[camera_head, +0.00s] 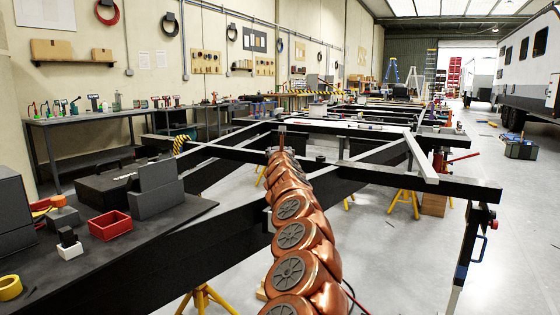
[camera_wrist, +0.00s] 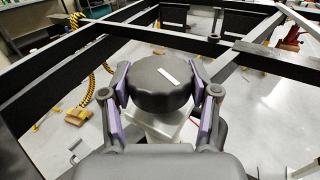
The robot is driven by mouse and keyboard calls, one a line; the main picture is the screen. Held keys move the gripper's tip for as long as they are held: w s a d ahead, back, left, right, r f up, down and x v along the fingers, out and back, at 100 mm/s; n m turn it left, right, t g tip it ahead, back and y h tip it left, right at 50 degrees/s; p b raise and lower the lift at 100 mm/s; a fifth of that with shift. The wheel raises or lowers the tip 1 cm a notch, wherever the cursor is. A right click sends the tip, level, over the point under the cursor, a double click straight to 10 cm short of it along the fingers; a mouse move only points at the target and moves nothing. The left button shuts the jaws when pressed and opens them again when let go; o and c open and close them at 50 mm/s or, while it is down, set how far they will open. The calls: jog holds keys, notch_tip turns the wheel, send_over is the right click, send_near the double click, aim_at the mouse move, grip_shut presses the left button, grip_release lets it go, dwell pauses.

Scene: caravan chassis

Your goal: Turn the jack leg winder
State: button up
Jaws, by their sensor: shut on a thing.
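The winder (camera_wrist: 165,75) is a dark grey round knob with a scalloped edge and a white stripe on its top, in the middle of the wrist view. The stripe runs slantwise, from upper left to lower right. A pale block (camera_wrist: 150,126) shows under it. My gripper (camera_wrist: 160,90) is shut on the knob, with one purple-grey finger on its left side and one on its right. In the head view my copper-coloured arm reaches forward to the black chassis frame (camera_head: 375,178). The arm hides most of my gripper there, and I cannot make out the knob.
Black chassis beams surround my gripper. Yellow stands (camera_head: 405,203) support the frame. A dark bench (camera_head: 160,218) with a red tray (camera_head: 110,225) is at left. A yellow-black coiled hose (camera_wrist: 98,62) hangs left of the knob. The floor at right is mostly clear.

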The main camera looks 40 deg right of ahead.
jog(key=shift+m+g+h+b, duration=0.7)
jog(key=shift+m+g+h, duration=0.1)
jog(key=shift+g+h, duration=0.1)
jog(key=shift+r+m+g+h+p, duration=0.2)
jog(key=shift+m+g+h+p, duration=0.1)
jog(key=shift+m+g+h, duration=0.75)
jog(key=m+g+p, duration=0.1)
jog(key=g+p, duration=0.1)
jog(key=shift+r+m+g+h, duration=0.15)
jog(key=shift+m+g+h, duration=0.1)
jog(key=shift+g+h, duration=0.1)
jog(key=shift+m+g+h+p, duration=0.5)
jog(key=shift+m+g+p, duration=0.4)
jog(key=shift+g+p, duration=0.55)
jog(key=shift+f+g, duration=0.2)
jog(key=shift+g, duration=0.05)
jog(key=o, duration=1.2)
jog(key=shift+c, duration=0.2)
jog(key=shift+a, duration=0.15)
jog(key=s+a, duration=0.2)
jog(key=a, duration=0.9)
jog(key=shift+a, duration=0.3)
